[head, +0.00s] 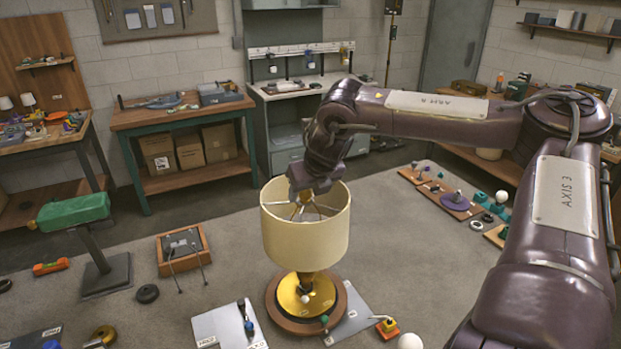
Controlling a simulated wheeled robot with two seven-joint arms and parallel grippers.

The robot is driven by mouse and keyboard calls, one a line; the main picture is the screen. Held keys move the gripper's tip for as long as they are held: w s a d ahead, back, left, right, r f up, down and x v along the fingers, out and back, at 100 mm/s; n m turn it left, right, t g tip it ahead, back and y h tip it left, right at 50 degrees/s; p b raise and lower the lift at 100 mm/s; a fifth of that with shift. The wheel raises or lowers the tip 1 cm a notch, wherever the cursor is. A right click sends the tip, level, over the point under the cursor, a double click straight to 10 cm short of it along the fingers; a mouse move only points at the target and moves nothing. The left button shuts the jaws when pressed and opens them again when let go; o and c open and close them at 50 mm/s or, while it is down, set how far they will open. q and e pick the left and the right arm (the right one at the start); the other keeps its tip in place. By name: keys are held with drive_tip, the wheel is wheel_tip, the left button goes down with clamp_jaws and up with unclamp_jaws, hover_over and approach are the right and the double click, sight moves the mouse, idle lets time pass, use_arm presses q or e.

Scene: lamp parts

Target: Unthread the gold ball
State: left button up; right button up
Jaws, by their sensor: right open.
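A table lamp stands upright, with a cream drum shade (305,240) open at the top and a gold base (318,295) on a round wooden foot. My right gripper (307,194) reaches down from above to the middle of the shade's top opening, over the shade's wire spokes. It is open. The gold ball cannot be made out clearly; the gripper covers the centre of the spokes, and I cannot tell whether its fingers touch anything there. My left gripper is out of view.
The lamp stands on a broad grey surface. A green padded stand (73,211), a framed panel (183,249) and a metal plate (228,327) lie to its left. Boards with pegs and rings (443,194) lie at the right. My right arm spans the right side.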

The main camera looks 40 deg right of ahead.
drive_tip(key=shift+w+f, duration=0.1)
drive_tip(key=shift+f, duration=0.1)
drive_tip(key=c, duration=0.4)
clamp_jaws()
drive_tip(key=n+y, duration=0.1)
drive_tip(key=n, duration=0.1)
drive_tip(key=n+y, duration=0.1)
drive_tip(key=n, duration=0.1)
drive_tip(key=shift+d+r, duration=0.1)
drive_tip(key=shift+d, duration=0.2)
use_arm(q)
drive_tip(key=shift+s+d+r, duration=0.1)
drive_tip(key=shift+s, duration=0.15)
use_arm(e)
drive_tip(key=n+y, duration=0.1)
drive_tip(key=n, duration=0.2)
drive_tip(key=shift+y, duration=0.3)
drive_tip(key=shift+d, duration=0.1)
